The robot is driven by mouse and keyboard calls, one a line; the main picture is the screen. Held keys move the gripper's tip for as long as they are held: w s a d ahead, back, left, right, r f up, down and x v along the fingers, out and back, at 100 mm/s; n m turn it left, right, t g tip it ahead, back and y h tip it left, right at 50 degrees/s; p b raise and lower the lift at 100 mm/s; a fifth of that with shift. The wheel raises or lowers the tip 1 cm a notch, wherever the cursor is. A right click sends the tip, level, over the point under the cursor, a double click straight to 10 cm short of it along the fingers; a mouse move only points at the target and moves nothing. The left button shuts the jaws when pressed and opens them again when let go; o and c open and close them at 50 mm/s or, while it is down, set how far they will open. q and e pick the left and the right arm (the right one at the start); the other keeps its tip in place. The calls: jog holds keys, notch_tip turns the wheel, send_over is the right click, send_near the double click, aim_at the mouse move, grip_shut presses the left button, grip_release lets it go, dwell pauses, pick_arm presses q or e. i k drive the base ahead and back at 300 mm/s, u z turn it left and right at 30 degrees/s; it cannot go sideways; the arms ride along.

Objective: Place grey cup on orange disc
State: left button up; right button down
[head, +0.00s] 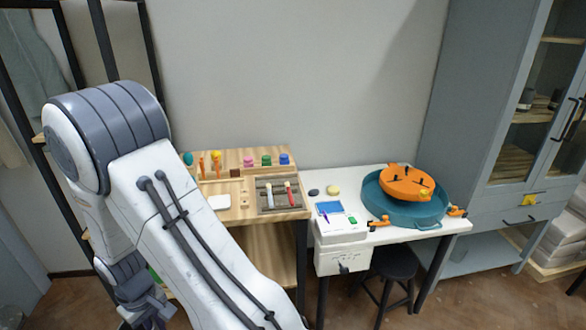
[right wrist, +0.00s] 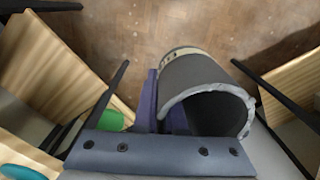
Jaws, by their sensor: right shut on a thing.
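The grey cup (right wrist: 195,75) shows in the right wrist view, dark grey with a pale rim and a light band near its far end. It is tilted, its open mouth toward the lower right of that view. My right gripper (right wrist: 162,105) is shut on it at its left side; the exact contact is partly hidden. The orange disc (head: 403,187) lies in a round teal basin (head: 372,205) on the white table, with dark marks on top. One arm of mine fills the left of the head view; the cup cannot be made out there. My left gripper is not seen.
A wooden bench (head: 232,214) with pegs, coloured pots and a brush tray stands left of the white table (head: 350,185). The table also holds a blue pad (head: 329,207) and two stones. A black stool (head: 395,262) stands below. A grey cabinet (head: 480,110) is at right.

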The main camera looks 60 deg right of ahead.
aim_at(408, 178)
jog(key=u, duration=2)
jog(key=k, duration=2.7)
jog(key=z, duration=2.15)
